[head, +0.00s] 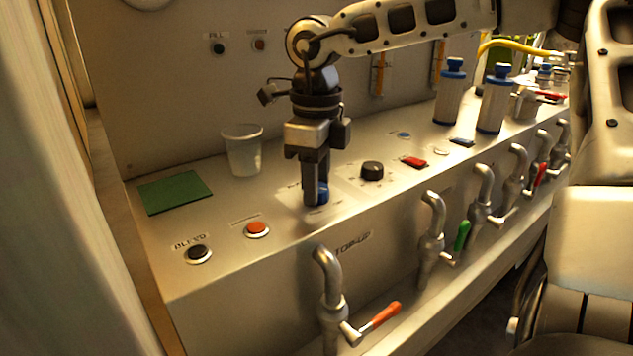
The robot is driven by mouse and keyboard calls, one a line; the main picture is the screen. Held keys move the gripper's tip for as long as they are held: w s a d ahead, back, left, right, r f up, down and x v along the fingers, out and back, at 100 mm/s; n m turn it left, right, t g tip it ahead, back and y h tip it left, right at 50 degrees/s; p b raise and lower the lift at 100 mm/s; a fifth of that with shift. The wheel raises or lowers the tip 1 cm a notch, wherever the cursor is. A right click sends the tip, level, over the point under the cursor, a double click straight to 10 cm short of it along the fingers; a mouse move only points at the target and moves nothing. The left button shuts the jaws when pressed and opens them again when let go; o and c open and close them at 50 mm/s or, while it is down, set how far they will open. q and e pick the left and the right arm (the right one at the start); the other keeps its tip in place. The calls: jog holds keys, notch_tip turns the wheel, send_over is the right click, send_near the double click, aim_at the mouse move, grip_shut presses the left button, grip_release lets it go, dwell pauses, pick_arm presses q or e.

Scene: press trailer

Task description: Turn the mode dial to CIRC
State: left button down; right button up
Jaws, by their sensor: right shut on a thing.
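A blue knob (323,194) stands on the light panel in the middle of the head view, mostly hidden by my gripper. My right gripper (315,196) points straight down over it, with its fingers closed around the knob. A pale plate with markings lies around the knob. The lettering there is too small and too covered to read, so I cannot tell where the knob points. A black knob (372,171) stands just to the right, apart from the gripper. My left gripper is not in view.
A clear cup (242,150) and a green pad (175,193) are to the left. Black (198,254) and orange (257,229) buttons sit nearer the front. Metal taps with coloured levers (380,316) line the front edge. Blue-capped cylinders (495,98) stand at right.

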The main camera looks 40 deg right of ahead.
jog(key=shift+n, duration=1.1)
jog(key=shift+r, duration=0.1)
jog(key=o, duration=1)
notch_tip(320, 180, up, 16)
jog(key=p, duration=0.2)
